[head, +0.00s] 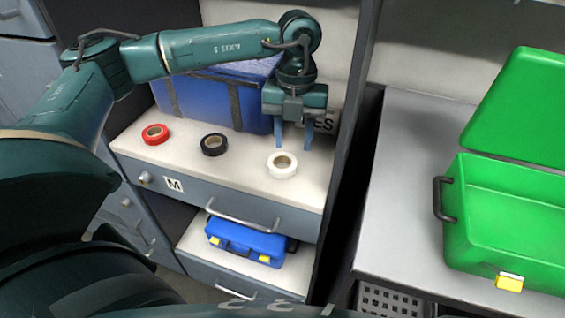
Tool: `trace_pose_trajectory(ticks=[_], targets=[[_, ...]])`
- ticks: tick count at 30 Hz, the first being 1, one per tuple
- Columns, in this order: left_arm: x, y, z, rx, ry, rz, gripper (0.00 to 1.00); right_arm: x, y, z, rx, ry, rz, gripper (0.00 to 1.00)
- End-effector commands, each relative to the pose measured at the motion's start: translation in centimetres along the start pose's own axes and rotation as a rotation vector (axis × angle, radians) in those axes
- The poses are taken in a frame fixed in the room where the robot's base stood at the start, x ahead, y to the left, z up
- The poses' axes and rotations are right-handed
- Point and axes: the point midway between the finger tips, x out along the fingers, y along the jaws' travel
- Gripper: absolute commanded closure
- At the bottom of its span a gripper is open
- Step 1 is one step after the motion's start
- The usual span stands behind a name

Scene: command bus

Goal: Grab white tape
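A roll of white tape (282,165) lies flat on the white shelf top (245,185), at the right end of a row of tape rolls. My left gripper (293,147) points down just above and behind the white tape, its two blue-grey fingers apart with nothing between them. I cannot tell how high the fingertips are above the shelf. My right gripper is not in the picture.
A black tape roll (214,144) and a red tape roll (155,134) lie to the left. A blue case (205,98) stands behind them. A small blue toolbox (245,240) sits on the lower shelf. An open green box (515,215) stands on the grey counter (405,180).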

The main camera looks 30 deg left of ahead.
Motion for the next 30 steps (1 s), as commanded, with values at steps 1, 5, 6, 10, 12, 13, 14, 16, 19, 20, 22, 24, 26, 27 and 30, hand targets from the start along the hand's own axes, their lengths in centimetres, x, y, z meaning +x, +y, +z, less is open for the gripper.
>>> trace_pose_trajectory(ticks=[1, 5, 6, 10, 12, 13, 14, 16, 19, 20, 22, 24, 26, 27, 30], targets=[[0.3, 0.0, 0.0, 0.0, 0.001, 0.001, 0.61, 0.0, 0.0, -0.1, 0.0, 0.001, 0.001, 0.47], [1.9, 0.0, -0.1, 0.0, 0.004, 0.002, 0.61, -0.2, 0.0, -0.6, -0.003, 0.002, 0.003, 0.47], [2.5, -0.1, -0.1, 0.0, 0.004, 0.002, 0.61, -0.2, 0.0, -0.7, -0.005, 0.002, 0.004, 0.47], [4.4, -0.1, -0.1, 0.0, 0.004, 0.001, 0.61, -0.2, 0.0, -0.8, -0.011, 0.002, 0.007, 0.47], [5.0, -0.1, 0.0, 0.0, 0.002, 0.0, 0.61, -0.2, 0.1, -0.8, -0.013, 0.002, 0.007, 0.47], [5.1, -0.1, 0.0, 0.0, 0.001, 0.0, 0.61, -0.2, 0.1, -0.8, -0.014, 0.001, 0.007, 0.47], [5.2, -0.1, 0.0, 0.0, 0.001, 0.0, 0.61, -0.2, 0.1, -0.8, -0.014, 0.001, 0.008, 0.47], [5.3, -0.1, 0.0, 0.0, 0.001, -0.001, 0.61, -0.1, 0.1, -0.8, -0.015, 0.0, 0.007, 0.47], [5.3, -0.1, 0.0, 0.0, 0.001, -0.001, 0.61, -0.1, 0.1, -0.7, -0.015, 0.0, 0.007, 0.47], [5.3, -0.1, 0.0, 0.0, 0.001, -0.001, 0.61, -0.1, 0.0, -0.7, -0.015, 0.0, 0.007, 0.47], [5.3, -0.1, 0.0, 0.0, 0.001, -0.001, 0.65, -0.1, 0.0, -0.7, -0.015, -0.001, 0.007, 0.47], [5.3, -0.1, 0.0, 0.0, 0.001, -0.001, 0.71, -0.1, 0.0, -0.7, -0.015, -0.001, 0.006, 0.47], [5.3, -0.1, 0.0, 0.0, 0.001, -0.001, 0.76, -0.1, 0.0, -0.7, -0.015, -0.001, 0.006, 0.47], [5.3, -0.1, 0.0, 0.0, 0.001, -0.001, 0.79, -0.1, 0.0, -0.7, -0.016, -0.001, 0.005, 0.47], [5.3, -0.1, 0.0, 0.0, 0.001, -0.001, 0.88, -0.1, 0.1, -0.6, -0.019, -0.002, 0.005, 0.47]])
